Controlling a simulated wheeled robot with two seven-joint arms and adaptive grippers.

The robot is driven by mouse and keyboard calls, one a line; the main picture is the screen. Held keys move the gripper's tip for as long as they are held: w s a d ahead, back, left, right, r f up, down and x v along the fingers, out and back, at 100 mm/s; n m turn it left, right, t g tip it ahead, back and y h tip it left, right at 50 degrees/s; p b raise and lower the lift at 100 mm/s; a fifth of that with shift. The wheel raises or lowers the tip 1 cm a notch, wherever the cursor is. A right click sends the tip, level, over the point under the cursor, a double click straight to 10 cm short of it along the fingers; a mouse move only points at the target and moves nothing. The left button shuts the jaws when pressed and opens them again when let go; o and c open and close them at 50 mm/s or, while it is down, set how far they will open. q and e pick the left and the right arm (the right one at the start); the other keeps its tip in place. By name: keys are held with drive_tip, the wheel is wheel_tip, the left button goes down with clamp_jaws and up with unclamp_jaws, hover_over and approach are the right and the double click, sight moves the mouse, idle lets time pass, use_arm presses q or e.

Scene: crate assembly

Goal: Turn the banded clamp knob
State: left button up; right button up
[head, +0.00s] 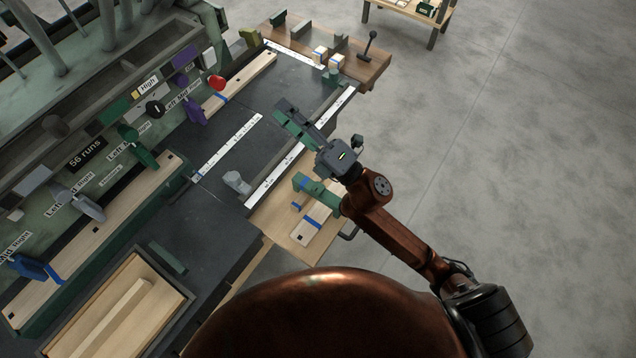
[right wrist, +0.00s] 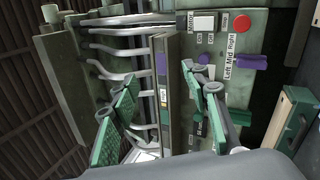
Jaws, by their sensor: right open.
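Several clamp knobs and levers line the sloped green machine panel at the left of the head view. They include a black knob (head: 155,107), a green knob (head: 127,132), a purple knob (head: 181,80) and a grey lever (head: 87,207). I cannot tell which knob is banded. My right gripper (head: 287,113) is over the right part of the dark bench, well to the right of the panel and touching no knob. It is open and empty; its green-padded fingers stand wide apart in the right wrist view, facing the panel. My left gripper is not in view.
A red button (head: 216,83) sits at the panel's far end and also shows in the right wrist view (right wrist: 242,23). Long wooden boards (head: 110,225) lie along the panel. A wooden tray (head: 180,292) stands at the bottom left. Grey floor is free at right.

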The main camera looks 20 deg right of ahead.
drive_tip(key=s+a+r+n+g+y, duration=0.2)
drive_tip(key=s+a+n+g+y, duration=0.55)
drive_tip(key=a+n+g, duration=0.75)
drive_tip(key=s+a+f+n+g+h, duration=0.1)
drive_tip(key=s+f+n+g+h, duration=0.3)
drive_tip(key=n, duration=0.4)
drive_tip(key=n+h, duration=1.1)
drive_tip(key=h, duration=0.7)
hover_over(318, 187)
drive_tip(key=shift+t+y, duration=0.25)
drive_tip(key=shift+t, duration=0.15)
drive_tip(key=f, duration=1.6)
drive_tip(key=shift+a+f, duration=0.2)
drive_tip(key=shift+f, duration=0.15)
drive_tip(key=f, duration=0.4)
drive_tip(key=f+b, duration=0.1)
drive_tip(key=f, duration=0.1)
drive_tip(key=shift+d+f, duration=0.25)
drive_tip(key=shift+f, duration=0.55)
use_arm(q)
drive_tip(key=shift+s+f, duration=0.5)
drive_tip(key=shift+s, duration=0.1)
use_arm(e)
drive_tip(key=shift+c, duration=0.5)
